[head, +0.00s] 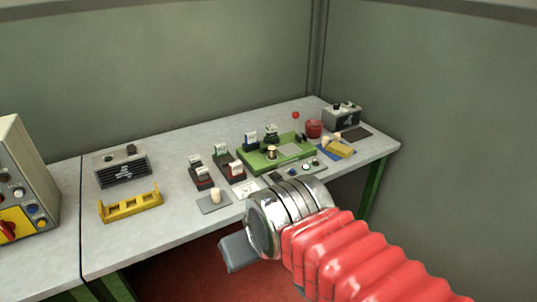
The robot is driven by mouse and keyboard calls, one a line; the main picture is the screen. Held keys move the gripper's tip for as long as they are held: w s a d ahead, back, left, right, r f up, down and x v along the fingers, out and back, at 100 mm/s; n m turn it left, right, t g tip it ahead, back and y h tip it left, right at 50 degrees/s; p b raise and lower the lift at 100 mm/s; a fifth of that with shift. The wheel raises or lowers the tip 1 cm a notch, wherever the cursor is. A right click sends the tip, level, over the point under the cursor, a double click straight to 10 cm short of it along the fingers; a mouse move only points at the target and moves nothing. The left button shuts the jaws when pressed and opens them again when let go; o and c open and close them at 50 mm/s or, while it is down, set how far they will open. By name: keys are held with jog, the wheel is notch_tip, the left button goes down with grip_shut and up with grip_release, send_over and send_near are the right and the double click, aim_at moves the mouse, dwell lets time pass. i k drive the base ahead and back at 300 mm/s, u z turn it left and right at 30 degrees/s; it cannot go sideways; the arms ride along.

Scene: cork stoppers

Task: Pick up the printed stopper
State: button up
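A pale cork-coloured stopper (215,195) stands upright on a small grey mat (208,206) near the table's front edge. Another light stopper (271,150) stands on the green tray (249,158). Small pale pieces, perhaps stoppers, show at the yellow block (341,150) on the right. No print is legible on any of them, so I cannot tell which is printed. My gripper (237,252) hangs in front of the table, below and apart from the mat. Only a grey finger part shows; the rest is hidden behind my wrist, and its opening cannot be seen.
A yellow rack (131,206) and a grey vented box (122,168) stand on the left. Dark card holders (202,178) stand beside the green tray. A red pot (314,129) and another grey box (342,116) are at the back right. Bare tabletop lies around the yellow rack.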

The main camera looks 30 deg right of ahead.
aim_at(271, 149)
jog(key=z, duration=0.05)
jog(key=i, duration=1)
jog(key=u, duration=0.05)
